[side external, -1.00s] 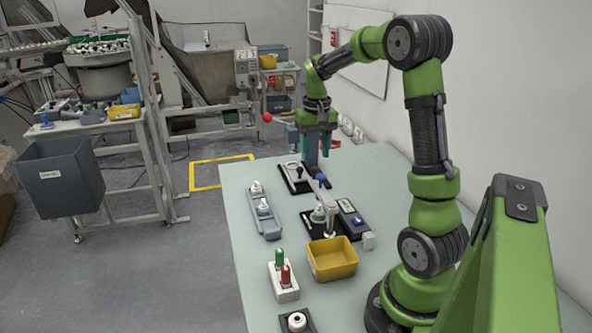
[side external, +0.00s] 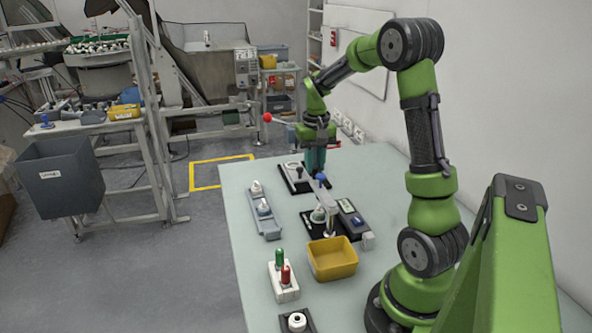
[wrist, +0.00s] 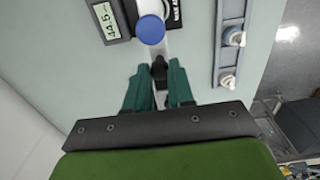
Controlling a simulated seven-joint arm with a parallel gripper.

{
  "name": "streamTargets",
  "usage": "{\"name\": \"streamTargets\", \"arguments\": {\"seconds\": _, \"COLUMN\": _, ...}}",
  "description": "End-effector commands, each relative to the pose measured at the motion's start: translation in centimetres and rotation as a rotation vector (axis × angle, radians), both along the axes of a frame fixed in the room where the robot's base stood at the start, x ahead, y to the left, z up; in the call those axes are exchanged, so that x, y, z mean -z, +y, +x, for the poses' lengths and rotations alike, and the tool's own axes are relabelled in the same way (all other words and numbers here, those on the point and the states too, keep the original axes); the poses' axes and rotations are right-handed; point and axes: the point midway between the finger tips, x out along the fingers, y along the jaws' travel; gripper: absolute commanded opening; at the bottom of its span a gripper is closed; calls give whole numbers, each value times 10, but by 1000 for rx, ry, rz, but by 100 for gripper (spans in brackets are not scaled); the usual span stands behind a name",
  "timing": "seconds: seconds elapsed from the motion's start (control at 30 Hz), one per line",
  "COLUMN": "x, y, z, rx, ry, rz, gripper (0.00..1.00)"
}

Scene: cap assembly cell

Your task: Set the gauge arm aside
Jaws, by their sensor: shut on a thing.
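The gauge arm (side external: 325,194) is a grey bar with a blue round knob over the black gauge base, among the fixtures in the middle of the table. In the wrist view its blue knob (wrist: 150,29) and part of the grey bar show just beyond my fingers. My gripper (side external: 315,167) is low over the table at the far end of the arm. In the wrist view my teal fingers (wrist: 158,70) are shut on a black piece at the near end of the bar. The exact contact is partly hidden. A gauge display (wrist: 103,20) reads about 44.5.
A grey tray (side external: 267,228) with white-topped parts lies left of the gauge. A yellow bin (side external: 332,262) and a white block with green and red pegs (side external: 284,292) stand nearer. A black fixture (side external: 291,181) lies beside my gripper. The table's left strip is clear.

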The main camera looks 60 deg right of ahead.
Motion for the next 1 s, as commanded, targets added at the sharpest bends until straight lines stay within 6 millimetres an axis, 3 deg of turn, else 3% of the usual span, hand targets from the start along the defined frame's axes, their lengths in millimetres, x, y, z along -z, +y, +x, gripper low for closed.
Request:
{"name": "streamTargets", "arguments": {"seconds": 0.47, "x": -1, "y": 4, "z": 4, "rx": -43, "ry": -1, "rz": -1, "gripper": 0}}
{"name": "streamTargets", "arguments": {"seconds": 1.0, "x": -1, "y": 49, "z": 31, "rx": -463, "ry": -3, "rz": -1, "gripper": 0}}
